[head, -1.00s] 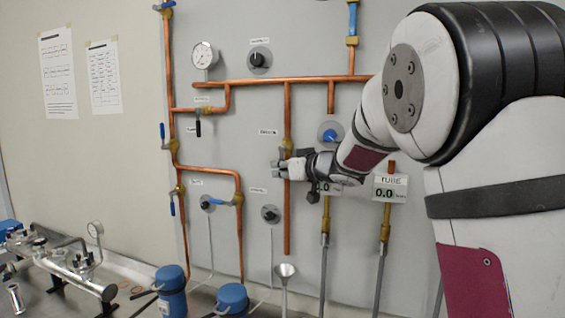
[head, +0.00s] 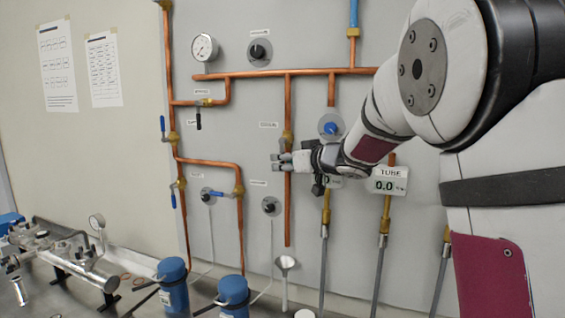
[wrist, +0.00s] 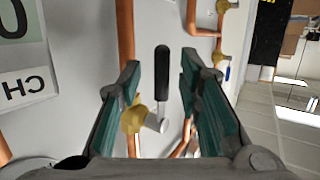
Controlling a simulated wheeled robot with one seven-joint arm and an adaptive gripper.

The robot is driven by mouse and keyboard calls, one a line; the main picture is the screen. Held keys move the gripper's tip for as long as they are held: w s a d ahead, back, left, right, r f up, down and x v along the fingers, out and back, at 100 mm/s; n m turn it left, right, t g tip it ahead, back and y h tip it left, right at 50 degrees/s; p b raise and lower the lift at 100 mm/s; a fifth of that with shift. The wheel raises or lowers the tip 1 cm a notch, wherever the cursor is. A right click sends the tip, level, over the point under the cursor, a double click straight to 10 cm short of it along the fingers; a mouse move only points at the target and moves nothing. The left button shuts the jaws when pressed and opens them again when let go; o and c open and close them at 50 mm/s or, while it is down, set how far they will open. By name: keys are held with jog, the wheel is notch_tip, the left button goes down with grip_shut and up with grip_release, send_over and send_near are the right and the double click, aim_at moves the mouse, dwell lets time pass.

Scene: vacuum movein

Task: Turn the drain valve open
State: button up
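The drain valve has a brass body (head: 287,136) on the vertical copper pipe above the funnel; its label is too small to read surely. In the wrist view its brass body (wrist: 133,119) and black-sleeved lever (wrist: 162,64) show clearly. The lever lies roughly parallel to the copper pipe. My gripper (head: 275,163) is in front of this pipe, just below the brass body, and hides the lever in the head view. In the wrist view my gripper (wrist: 160,68) is open, with the lever between its fingers and gaps on both sides.
A funnel (head: 286,263) stands below the pipe's open end. Blue-handled valves (head: 163,129) are on the pipes to the left. A blue knob (head: 330,128) and a TUBE readout (head: 388,181) are close on the right.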

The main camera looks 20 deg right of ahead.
jog(key=v, duration=0.6)
jog(key=shift+s, duration=0.25)
jog(key=shift+r, duration=0.1)
jog(key=s+d+r+m+g+h, duration=0.1)
jog(key=s+d+m+h, duration=0.25)
jog(key=s, duration=0.35)
jog(key=s+d+m+h, duration=0.2)
jog(key=s+h, duration=0.2)
jog(key=s, duration=0.2)
jog(key=s+a+f+g, duration=0.2)
jog(key=s+a+f, duration=0.1)
jog(key=s, duration=0.5)
jog(key=s+a+f+n+g+y, duration=0.1)
jog(key=s+a+f+g, duration=0.2)
jog(key=s, duration=0.6)
jog(key=s+a+f+g+y, duration=0.1)
jog(key=s+a+f+g, duration=0.2)
jog(key=s+f, duration=0.4)
jog(key=shift+s+a, duration=0.15)
jog(key=shift+s, duration=0.7)
